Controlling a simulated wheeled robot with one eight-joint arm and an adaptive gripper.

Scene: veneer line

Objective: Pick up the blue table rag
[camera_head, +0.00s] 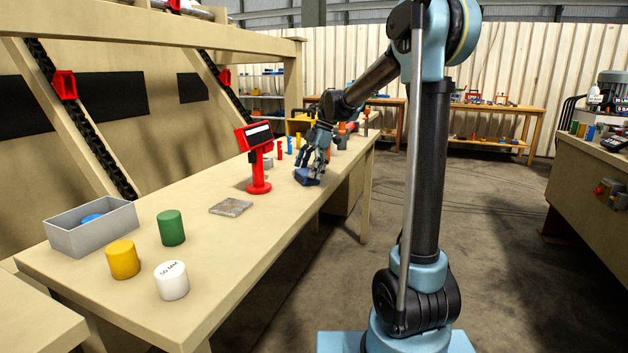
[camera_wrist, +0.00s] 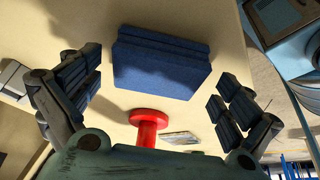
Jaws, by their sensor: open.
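The blue table rag (camera_wrist: 160,62) lies folded on the tan table, seen in the wrist view between and ahead of my open fingers. In the head view the rag (camera_head: 307,177) is a small blue shape under my gripper (camera_head: 312,162), near the table's right edge. In the wrist view my gripper (camera_wrist: 158,95) has one finger on each side of the rag, with a gap to both. It holds nothing. How high the fingertips are above the table is hard to tell.
A red stand with a display (camera_head: 258,160) stands just left of my gripper. A grey slab (camera_head: 231,207), green (camera_head: 171,228), yellow (camera_head: 123,260) and white (camera_head: 172,281) cylinders and a grey bin (camera_head: 92,240) are nearer. Several small coloured items stand behind.

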